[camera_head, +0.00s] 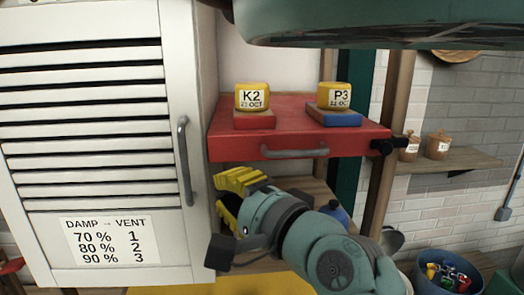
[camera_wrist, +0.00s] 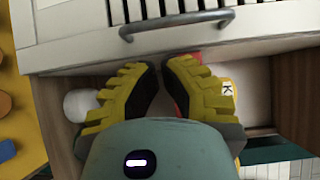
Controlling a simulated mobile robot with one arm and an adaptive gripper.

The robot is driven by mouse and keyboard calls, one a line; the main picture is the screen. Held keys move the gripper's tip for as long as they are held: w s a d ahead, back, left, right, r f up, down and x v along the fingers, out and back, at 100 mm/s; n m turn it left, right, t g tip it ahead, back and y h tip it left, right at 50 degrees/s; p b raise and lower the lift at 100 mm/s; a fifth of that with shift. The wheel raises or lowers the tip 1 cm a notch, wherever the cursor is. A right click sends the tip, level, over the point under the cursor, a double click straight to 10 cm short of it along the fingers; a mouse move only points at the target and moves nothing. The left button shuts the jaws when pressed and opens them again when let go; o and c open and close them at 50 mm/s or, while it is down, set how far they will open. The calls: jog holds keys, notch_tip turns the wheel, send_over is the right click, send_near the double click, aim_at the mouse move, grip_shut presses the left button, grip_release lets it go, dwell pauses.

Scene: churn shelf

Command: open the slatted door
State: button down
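The white slatted door (camera_head: 95,195) fills the left of the head view and looks shut or nearly so. A label under its slats reads "DAMP → VENT". Its grey vertical bar handle (camera_head: 184,160) is near the right edge. My gripper (camera_head: 222,196), with yellow ribbed fingers, is just right of the handle's lower end. In the wrist view the handle (camera_wrist: 178,23) crosses beyond the fingertips of my gripper (camera_wrist: 163,66). The fingers are apart, with a gap between their tips and nothing held. The handle is not between them.
A red drawer or shelf (camera_head: 290,154) with its own grey handle is right of the door, above my gripper. It bears yellow blocks K2 (camera_head: 252,97) and P3 (camera_head: 333,96). A blue bin (camera_head: 445,275) stands lower right. Wooden posts flank the shelving.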

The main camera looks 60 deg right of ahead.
aim_at(195, 171)
jog(key=p+x, duration=0.1)
jog(key=x, duration=0.1)
jog(key=p+x, duration=0.1)
jog(key=x, duration=0.2)
jog(key=shift+w+r+p, duration=0.15)
jog(key=shift+r+p, duration=0.1)
jog(key=shift+p, duration=0.15)
jog(key=shift+w+d+f, duration=0.1)
jog(key=shift+w+f, duration=0.15)
jog(key=shift+w, duration=0.3)
